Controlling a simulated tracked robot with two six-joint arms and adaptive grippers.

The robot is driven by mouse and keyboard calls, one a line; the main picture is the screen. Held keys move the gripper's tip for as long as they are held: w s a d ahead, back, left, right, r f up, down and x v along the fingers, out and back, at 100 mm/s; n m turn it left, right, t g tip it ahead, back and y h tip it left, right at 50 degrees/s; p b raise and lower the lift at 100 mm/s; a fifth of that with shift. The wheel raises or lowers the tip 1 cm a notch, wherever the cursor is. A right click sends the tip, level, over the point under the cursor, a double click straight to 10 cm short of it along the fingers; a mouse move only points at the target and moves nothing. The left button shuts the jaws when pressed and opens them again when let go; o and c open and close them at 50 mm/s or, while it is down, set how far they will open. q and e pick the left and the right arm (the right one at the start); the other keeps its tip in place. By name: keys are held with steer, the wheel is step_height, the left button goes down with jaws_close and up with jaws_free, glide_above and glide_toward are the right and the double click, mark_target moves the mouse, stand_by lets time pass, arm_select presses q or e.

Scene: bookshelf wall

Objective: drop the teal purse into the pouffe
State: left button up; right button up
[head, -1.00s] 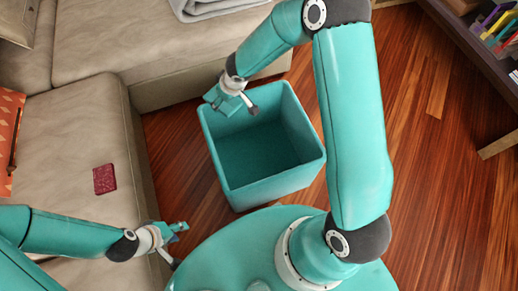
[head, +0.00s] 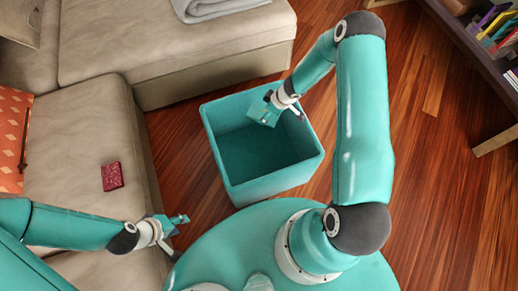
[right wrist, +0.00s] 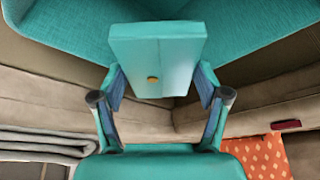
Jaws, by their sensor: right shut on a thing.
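The teal purse (head: 262,110) is a small boxy thing with a brass-coloured button that shows in the right wrist view (right wrist: 155,55). My right gripper (head: 281,106) is shut on it and holds it over the pouffe's opening. The pouffe (head: 275,186) is an open, teal, square box on the floor; its inside looks empty apart from the held purse above. Its teal fabric also shows in the right wrist view (right wrist: 60,18). My left gripper (head: 179,236) is open and empty, at the lower left, well away from the pouffe.
A beige sofa (head: 180,55) runs along the left and back, with a grey folded blanket (head: 212,8). A dark red booklet-like thing (head: 112,176) and an orange cushion (head: 12,135) lie on it. A bookshelf (head: 470,50) stands at the right; wooden floor (head: 430,190) is clear there.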

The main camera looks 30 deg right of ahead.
steer(key=shift+f+b, duration=2.7)
steer(key=shift+f, duration=0.05)
steer(key=o, duration=1.2)
steer(key=shift+r, duration=0.15)
steer(key=v, duration=1.1)
steer(key=shift+r, duration=0.35)
steer(key=shift+s+d, duration=0.1)
